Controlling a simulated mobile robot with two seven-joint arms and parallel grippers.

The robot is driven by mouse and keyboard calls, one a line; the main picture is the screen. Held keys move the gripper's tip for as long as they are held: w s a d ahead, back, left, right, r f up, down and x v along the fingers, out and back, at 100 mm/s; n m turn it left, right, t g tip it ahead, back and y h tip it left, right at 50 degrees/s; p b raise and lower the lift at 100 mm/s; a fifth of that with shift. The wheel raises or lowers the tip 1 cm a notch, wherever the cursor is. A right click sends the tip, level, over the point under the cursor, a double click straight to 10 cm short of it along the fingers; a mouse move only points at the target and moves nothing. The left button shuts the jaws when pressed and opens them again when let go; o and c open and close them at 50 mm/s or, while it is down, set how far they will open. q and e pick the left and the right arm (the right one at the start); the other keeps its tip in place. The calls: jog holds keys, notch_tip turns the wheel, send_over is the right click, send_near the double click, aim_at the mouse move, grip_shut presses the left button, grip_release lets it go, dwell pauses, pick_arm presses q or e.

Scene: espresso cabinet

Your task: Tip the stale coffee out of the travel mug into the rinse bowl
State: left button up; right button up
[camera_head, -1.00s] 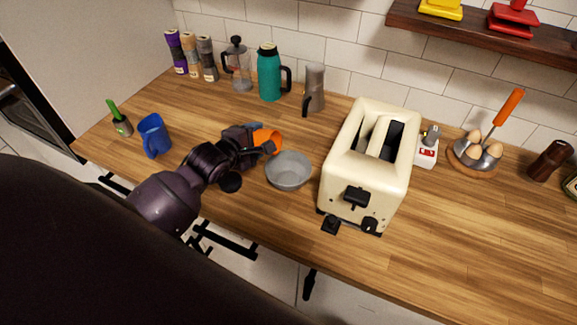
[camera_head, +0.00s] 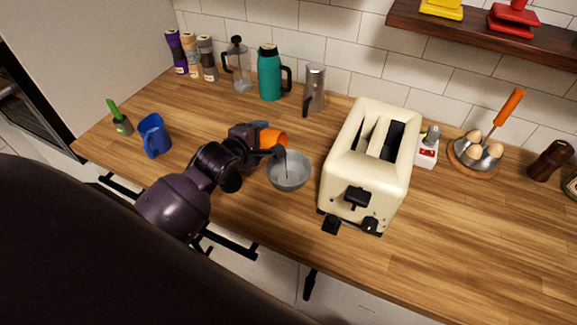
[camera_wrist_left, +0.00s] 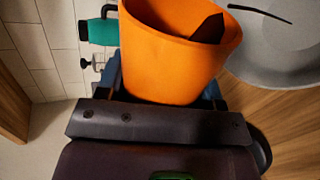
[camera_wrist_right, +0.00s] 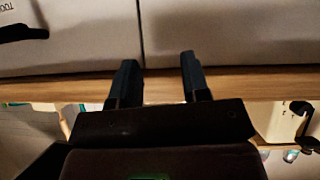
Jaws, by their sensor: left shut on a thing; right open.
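The orange travel mug (camera_head: 273,138) is held in my left gripper (camera_head: 258,137), tilted to the right with its mouth toward the grey rinse bowl (camera_head: 290,183). A dark stream falls from its mouth into the bowl. In the left wrist view the mug (camera_wrist_left: 172,62) fills the middle, with dark coffee (camera_wrist_left: 208,29) inside near the rim. A thin dark streak shows in front of the bowl (camera_wrist_left: 262,68) there. My left gripper is shut on the mug, its fingers mostly hidden behind it. My right gripper (camera_wrist_right: 160,80) is open and empty in the right wrist view.
A cream toaster (camera_head: 346,172) stands close right of the bowl. A blue mug (camera_head: 153,136) is at the left. A teal flask (camera_head: 270,74), a French press (camera_head: 239,66) and a steel pot (camera_head: 315,88) stand behind. The counter front right is clear.

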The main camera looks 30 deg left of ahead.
pick_arm(q)
jog(key=shift+d+r, duration=0.15)
jog(key=shift+r, duration=0.05)
dwell(0.3)
jog(key=shift+r+m, duration=0.15)
jog(key=shift+m, duration=0.15)
jog(key=shift+r+y, duration=0.1)
jog(key=shift+y, duration=0.3)
jog(key=shift+d+m, duration=0.15)
jog(key=shift+m, duration=0.25)
jog(key=shift+f, duration=0.2)
jog(key=shift+d, duration=0.1)
